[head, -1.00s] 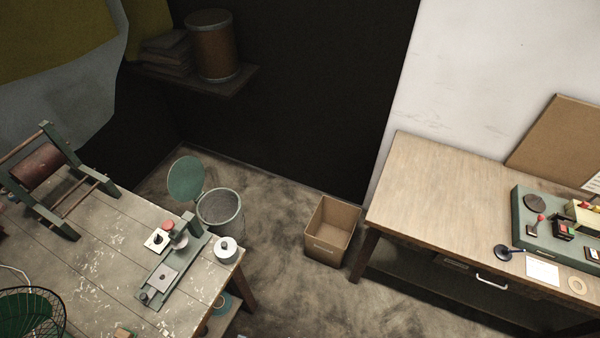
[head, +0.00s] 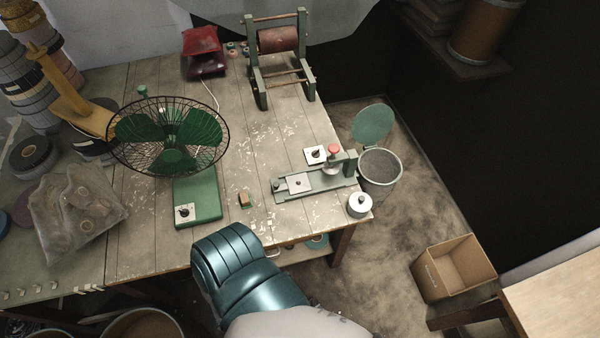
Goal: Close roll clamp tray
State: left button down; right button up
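A green frame stand (head: 257,84) holding a reddish-brown roll (head: 280,40) stands at the back of the wooden table (head: 262,155) in the head view. A low green clamp device (head: 343,182) with a flat pale plate (head: 300,183) and a red knob (head: 334,149) lies near the table's right edge. I cannot tell which part is the roll clamp tray, or whether it is open. A teal link of my arm shows at the bottom, in front of the table. Neither gripper is in view.
A green wire-cage fan (head: 170,135) stands on the table's left half, with a grey bag (head: 78,215) further left. A small lidded pot (head: 359,205) sits at the right corner. A bin (head: 381,178) and a cardboard box (head: 455,267) stand on the floor to the right.

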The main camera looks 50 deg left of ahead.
aim_at(299, 182)
jog(key=j+u, duration=0.15)
jog(key=u, duration=1.45)
jog(key=k+j+u, duration=0.1)
jog(key=k+j, duration=0.2)
jog(key=k, duration=0.2)
